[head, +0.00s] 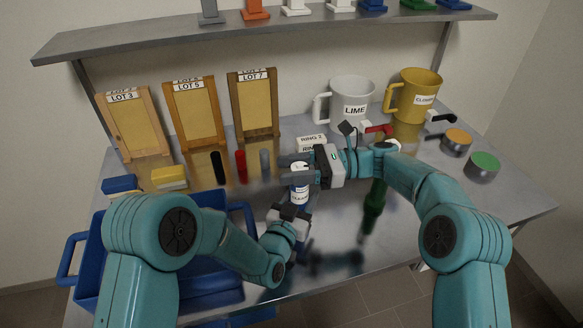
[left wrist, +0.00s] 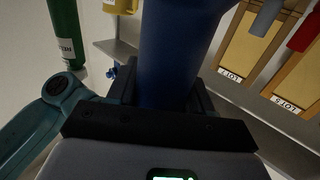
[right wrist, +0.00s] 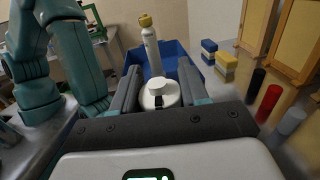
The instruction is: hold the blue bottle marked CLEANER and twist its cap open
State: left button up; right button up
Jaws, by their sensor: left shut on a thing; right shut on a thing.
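The blue bottle (head: 299,190) stands upright over the middle of the table, its white label partly hidden. My left gripper (head: 293,212) is shut on its lower body; the blue body fills the space between the fingers in the left wrist view (left wrist: 172,60). My right gripper (head: 306,171) comes in from the right at the bottle's top and is shut on the white cap (head: 299,165). The cap shows between the right fingers in the right wrist view (right wrist: 157,88). I cannot tell whether the cap has turned.
A blue crate (head: 86,262) sits at front left, partly behind my left arm. A green bottle (head: 374,197) stands to the right. Behind are black, red (head: 241,166) and grey cylinders, LOT frames (head: 193,112), a LIME jug (head: 352,98) and a yellow jug (head: 412,98). Lidded tins (head: 482,168) stand right.

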jog(key=o, duration=1)
notch_tip(320, 180, up, 10)
jog(key=shift+r, duration=0.1)
